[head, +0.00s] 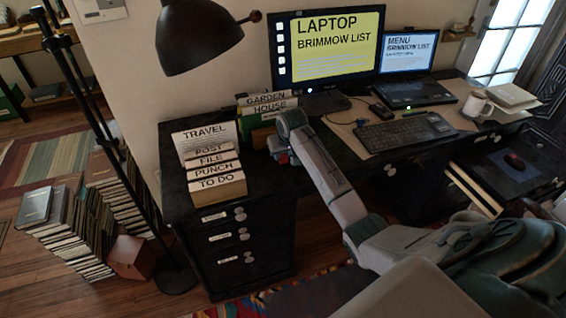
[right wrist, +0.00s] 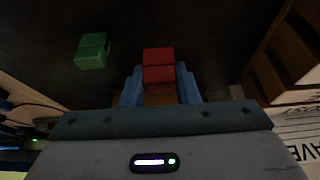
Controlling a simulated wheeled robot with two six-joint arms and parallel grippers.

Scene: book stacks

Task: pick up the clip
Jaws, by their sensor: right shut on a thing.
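My right gripper (right wrist: 160,88) has its two blue fingers on either side of a small red two-part piece, which looks like the clip (right wrist: 158,68). The gripper is shut on it, over the dark desk top. In the head view my right gripper (head: 283,157) is at the desk's front, right of the file box, mostly hidden by my own wrist. A bit of red shows beside it. A similar green piece (right wrist: 92,50) lies apart on the desk, left of the fingers in the wrist view. My left gripper is not in view.
A file box (head: 222,188) with labelled cards stands close left of the right gripper, with upright books (head: 267,105) behind. A monitor (head: 335,45), laptop (head: 415,92), keyboard (head: 405,132) and mug (head: 474,105) occupy the desk. A black lamp (head: 200,38) hangs at upper left.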

